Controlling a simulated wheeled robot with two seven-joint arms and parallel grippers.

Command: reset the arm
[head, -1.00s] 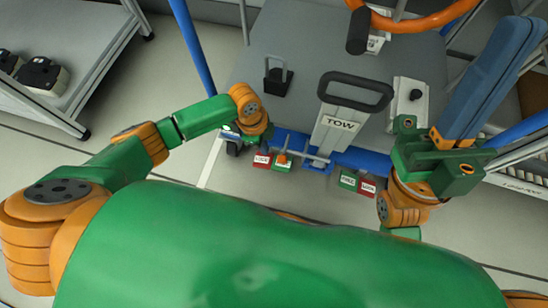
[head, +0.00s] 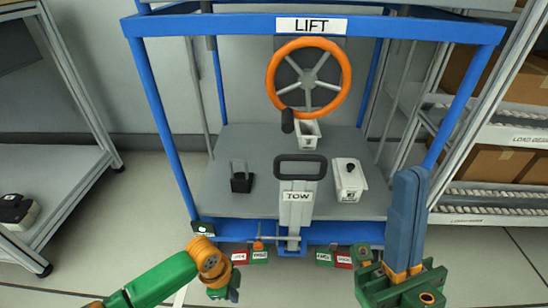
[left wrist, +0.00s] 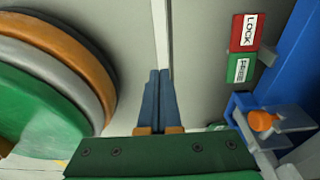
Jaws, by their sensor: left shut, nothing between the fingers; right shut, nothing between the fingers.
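My left gripper (head: 234,284) hangs in front of the blue cart's (head: 190,140) lower left corner, mostly hidden behind its orange wrist. In the left wrist view its two blue fingers (left wrist: 160,74) are shut together with nothing between them, over bare floor. My right gripper (head: 413,178) is at the right, in front of the cart's right post. Its blue fingers are shut, point upward and are empty.
The cart has a LIFT sign (head: 311,26), an orange handwheel (head: 342,78) and a TOW handle (head: 297,212). Red and green LOCK/FREE labels (left wrist: 243,48) sit low. A grey shelf (head: 50,165) stands left and a roller rack (head: 490,135) right.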

